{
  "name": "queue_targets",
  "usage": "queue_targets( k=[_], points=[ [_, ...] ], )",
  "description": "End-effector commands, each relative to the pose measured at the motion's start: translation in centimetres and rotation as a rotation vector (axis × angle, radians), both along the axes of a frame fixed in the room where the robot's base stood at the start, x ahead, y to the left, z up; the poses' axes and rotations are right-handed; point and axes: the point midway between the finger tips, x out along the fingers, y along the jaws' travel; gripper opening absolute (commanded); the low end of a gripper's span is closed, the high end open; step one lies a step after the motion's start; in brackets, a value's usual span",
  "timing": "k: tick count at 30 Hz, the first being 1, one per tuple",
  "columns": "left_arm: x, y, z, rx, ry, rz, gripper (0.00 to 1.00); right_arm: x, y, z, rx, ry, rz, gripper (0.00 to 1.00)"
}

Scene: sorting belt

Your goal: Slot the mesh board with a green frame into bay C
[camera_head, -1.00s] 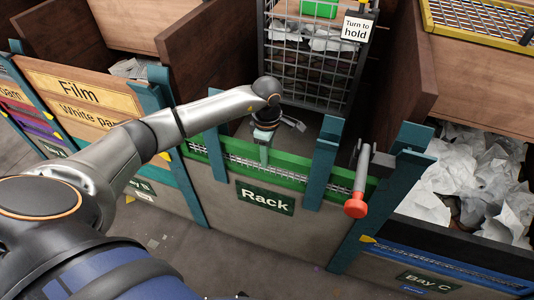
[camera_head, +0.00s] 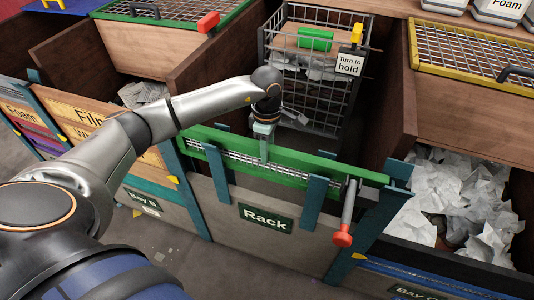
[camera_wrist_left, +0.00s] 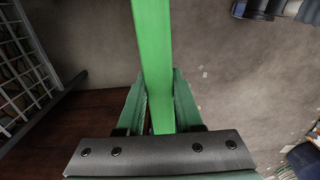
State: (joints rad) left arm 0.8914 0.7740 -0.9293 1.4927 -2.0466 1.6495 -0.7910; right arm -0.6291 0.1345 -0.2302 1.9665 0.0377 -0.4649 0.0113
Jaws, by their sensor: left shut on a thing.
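The green-framed mesh board (camera_head: 318,167) stands upright in the slot marked Rack, behind teal posts, its top rail raised above the front panel. A strip of mesh shows under the rail; the lower part is hidden by the panel. My left gripper (camera_head: 264,150) comes down from above and is shut on the top rail. In the left wrist view the green rail (camera_wrist_left: 153,55) runs between the fingers (camera_wrist_left: 159,112). Bay C (camera_head: 408,292) is at the lower right, its label cut by the picture edge. My right gripper is not in view.
White crumpled paper (camera_head: 445,190) fills the space behind bay C. A red-tipped handle (camera_head: 342,236) sticks out at the rack's right end. A wire cage (camera_head: 310,90) with a "Turn to hold" sign (camera_head: 349,65) stands behind. A brown wooden wall (camera_head: 392,95) rises between rack and bay C.

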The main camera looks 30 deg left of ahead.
Motion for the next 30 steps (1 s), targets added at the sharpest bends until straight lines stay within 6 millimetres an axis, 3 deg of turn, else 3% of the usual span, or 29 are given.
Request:
queue_targets(
  k=[1, 9, 24, 30],
  points=[
    [0.2, 0.0, 2.1, -0.001, -0.006, 0.000, 0.00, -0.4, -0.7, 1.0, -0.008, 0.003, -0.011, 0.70],
    [0.2, 0.1, 7.3, -0.001, -0.006, 0.002, 0.00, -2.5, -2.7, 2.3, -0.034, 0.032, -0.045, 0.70],
    [0.2, 0.1, 17.1, 0.000, -0.007, 0.002, 0.00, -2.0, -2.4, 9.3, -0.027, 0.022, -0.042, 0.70],
    [0.1, 0.0, 19.0, -0.001, -0.004, 0.001, 0.00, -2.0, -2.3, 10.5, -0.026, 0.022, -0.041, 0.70]
  ],
)
